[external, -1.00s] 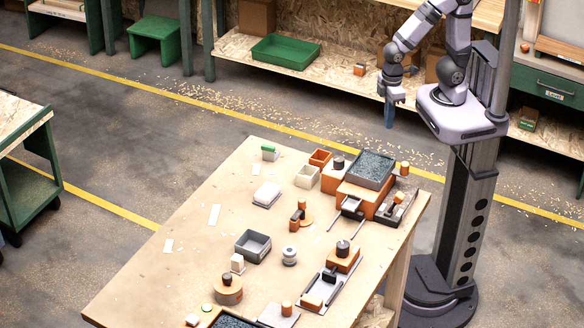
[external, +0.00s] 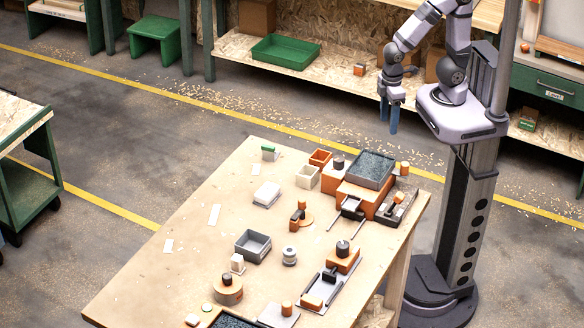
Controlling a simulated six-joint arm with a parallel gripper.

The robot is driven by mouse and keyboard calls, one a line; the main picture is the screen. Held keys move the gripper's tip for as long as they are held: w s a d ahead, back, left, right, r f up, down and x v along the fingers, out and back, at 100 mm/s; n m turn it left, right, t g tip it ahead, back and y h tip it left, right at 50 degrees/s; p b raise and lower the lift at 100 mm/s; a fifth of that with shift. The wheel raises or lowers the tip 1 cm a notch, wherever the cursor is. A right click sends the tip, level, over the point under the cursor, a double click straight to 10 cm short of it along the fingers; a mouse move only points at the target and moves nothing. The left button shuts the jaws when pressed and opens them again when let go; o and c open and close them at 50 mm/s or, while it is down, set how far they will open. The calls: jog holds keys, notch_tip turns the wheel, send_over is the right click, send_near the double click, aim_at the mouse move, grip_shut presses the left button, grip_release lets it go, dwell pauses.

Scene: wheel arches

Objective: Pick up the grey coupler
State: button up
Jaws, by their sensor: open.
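A small round grey piece (external: 289,255), pale with a dark centre on top, stands upright on the table just right of the grey open bin; it looks like the grey coupler, but it is too small to be sure. My gripper (external: 390,116) hangs with its blue fingers pointing down, beyond the table's far right corner. It is open, with nothing seen between the fingers. It is well away from the grey piece and touches nothing on the table.
The grey bin (external: 253,246) stands left of the piece. An orange block with a dark knob (external: 343,257) is at its right, and an orange lever piece (external: 299,216) behind it. An orange machine with a dark tray (external: 370,169) stands between my gripper and the piece. The table's left side is mostly clear.

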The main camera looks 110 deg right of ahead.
jog(key=w+a+f+t+b, duration=0.2)
jog(key=w+b, duration=0.1)
jog(key=w, duration=0.4)
jog(key=w+a+f+n+t+b, duration=0.1)
jog(key=w+a+t+b, duration=0.1)
jog(key=w, duration=0.6)
jog(key=w+a+f+n+t+b, duration=0.1)
jog(key=w+a+f+t+b, duration=0.1)
jog(key=w, duration=0.6)
jog(key=shift+w+a+f+y+b, duration=0.2)
jog(key=shift+a+f+y+b, duration=0.15)
jog(key=shift+a+b, duration=0.5)
jog(key=w+a+f+n+t+y+b, duration=0.1)
jog(key=w+a+n+t+y+b, duration=0.2)
jog(key=w+a, duration=0.65)
jog(key=n+t+y+b, duration=0.2)
jog(key=y+b, duration=0.2)
jog(key=b, duration=0.1)
send_over(290, 250)
jog(key=s+d, duration=0.3)
jog(key=s, duration=0.2)
jog(key=shift+d+f, duration=0.1)
jog(key=shift+f, duration=2.9)
jog(key=shift+p+x, duration=0.7)
jog(key=shift+x, duration=1.75)
